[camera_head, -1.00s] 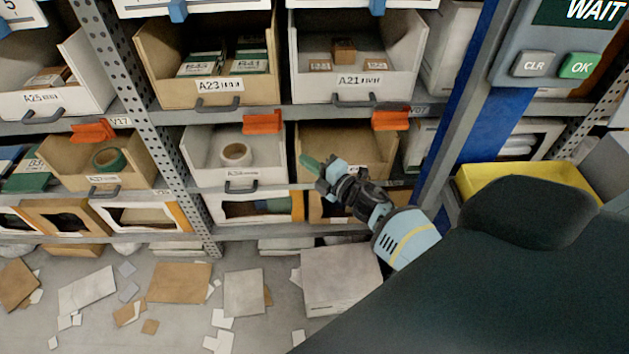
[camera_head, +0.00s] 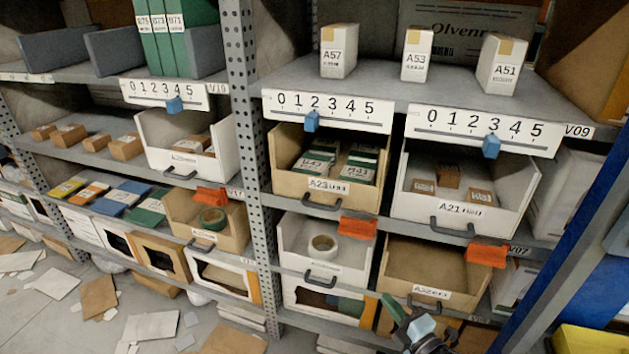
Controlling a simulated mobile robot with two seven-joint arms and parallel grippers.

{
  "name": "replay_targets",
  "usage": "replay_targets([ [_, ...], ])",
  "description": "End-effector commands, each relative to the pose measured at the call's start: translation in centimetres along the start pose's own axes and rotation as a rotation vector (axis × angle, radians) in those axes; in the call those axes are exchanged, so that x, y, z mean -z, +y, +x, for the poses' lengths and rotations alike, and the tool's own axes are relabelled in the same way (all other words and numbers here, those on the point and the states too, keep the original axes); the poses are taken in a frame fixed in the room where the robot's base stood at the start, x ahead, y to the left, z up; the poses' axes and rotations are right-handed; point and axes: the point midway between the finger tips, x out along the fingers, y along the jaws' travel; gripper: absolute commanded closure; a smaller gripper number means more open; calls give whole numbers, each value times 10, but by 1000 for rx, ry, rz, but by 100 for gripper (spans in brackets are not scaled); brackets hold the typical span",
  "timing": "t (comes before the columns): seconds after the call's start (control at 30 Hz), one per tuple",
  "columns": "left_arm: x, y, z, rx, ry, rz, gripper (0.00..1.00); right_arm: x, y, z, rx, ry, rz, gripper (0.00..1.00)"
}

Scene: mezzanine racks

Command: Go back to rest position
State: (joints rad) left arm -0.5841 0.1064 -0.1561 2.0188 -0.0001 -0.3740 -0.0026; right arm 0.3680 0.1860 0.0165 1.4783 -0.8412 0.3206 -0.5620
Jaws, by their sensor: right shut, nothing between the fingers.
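My right gripper (camera_head: 396,310) is at the bottom edge of the view, right of centre. Its green fingertips are shut with nothing between them. It is in front of the lower shelf, below the cardboard bin (camera_head: 432,268), which looks empty. Most of my right arm is cut off by the bottom edge. My left gripper is not in view.
The rack holds a bin labelled A21 (camera_head: 466,213), a bin labelled A23 (camera_head: 326,197) and a white bin (camera_head: 316,262) with a tape roll (camera_head: 323,244). A blue upright (camera_head: 566,262) and a yellow bin (camera_head: 590,341) stand at right. Papers litter the floor at lower left.

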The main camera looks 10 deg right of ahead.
Motion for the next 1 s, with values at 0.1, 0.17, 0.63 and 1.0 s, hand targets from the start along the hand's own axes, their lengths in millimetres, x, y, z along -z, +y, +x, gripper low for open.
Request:
replay_targets([
  [0.1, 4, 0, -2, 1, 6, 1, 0, 2, -2, -6, 11, -9, 32, 100],
  [0.17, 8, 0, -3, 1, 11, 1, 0, 6, -4, -15, 24, -20, 71, 100],
  [0.63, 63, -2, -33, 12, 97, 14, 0, 71, -37, -175, 298, -308, 853, 100],
  [1.0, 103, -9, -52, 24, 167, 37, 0, 150, -33, -307, 543, -595, 1447, 100],
])
